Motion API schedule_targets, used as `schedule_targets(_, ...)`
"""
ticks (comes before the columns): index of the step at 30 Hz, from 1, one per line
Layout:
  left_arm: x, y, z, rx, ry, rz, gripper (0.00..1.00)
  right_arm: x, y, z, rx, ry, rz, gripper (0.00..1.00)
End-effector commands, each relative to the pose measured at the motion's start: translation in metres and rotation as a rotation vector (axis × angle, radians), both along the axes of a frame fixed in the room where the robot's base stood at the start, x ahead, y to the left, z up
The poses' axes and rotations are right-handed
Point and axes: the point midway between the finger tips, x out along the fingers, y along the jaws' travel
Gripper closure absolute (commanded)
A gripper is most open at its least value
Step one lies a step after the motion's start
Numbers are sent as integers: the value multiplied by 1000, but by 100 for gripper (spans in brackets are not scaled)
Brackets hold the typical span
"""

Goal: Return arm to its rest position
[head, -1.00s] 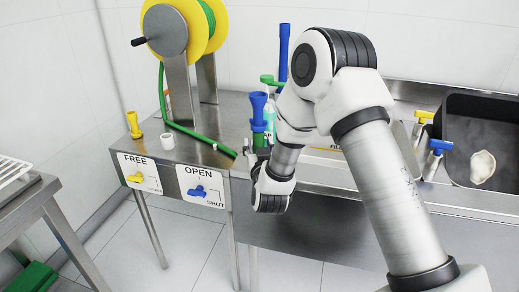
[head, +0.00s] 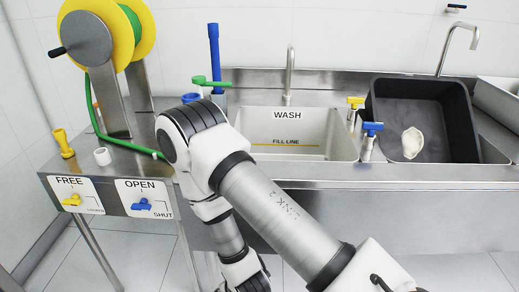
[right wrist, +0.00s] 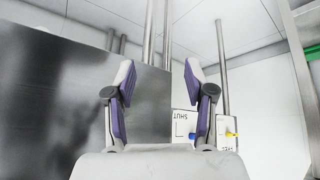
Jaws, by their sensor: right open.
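My right arm (head: 275,215) comes in from the lower right in the head view, bends at a raised elbow and drops in front of the counter edge. Its gripper is out of the head view, below the bottom edge. In the right wrist view my right gripper (right wrist: 158,72) is open, with nothing between its purple-padded fingers. Beyond the fingers are a steel panel (right wrist: 65,85), metal legs and an upside-down SHUT label (right wrist: 185,122). My left gripper is not in view.
The WASH sink (head: 290,150) is behind my arm. A black basin (head: 455,110) with a pale piece (head: 412,142) is on the right.

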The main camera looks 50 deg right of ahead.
Motion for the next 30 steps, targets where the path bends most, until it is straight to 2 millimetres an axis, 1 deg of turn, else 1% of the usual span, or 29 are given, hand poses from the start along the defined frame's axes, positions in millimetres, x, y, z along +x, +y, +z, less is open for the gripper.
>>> schedule_targets(1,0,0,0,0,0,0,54,-39,9,-32,37,155,32,46)
schedule_targets(2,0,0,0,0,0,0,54,-62,14,-47,58,243,53,46)
schedule_targets(3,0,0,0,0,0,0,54,-89,19,-62,83,345,77,46)
schedule_targets(6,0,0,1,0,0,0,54,-136,28,-80,123,514,119,46)
schedule_targets(8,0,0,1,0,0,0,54,-148,30,-84,134,558,132,46)
schedule_targets(10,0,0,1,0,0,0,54,-152,31,-85,136,571,136,46)
schedule_targets(14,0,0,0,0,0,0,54,-151,31,-85,136,568,136,46)
schedule_targets(17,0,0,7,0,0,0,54,-150,31,-77,135,566,135,46)
schedule_targets(20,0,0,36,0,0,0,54,-150,31,-49,135,565,134,46)
schedule_targets(21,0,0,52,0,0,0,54,-150,31,-33,135,565,134,46)
schedule_targets(24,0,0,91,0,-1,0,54,-150,30,6,135,564,134,46)
schedule_targets(25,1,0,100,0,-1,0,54,-149,30,15,134,564,134,46)
schedule_targets(27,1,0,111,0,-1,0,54,-149,30,26,134,563,134,46)
schedule_targets(30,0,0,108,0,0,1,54,-149,30,23,134,563,134,46)
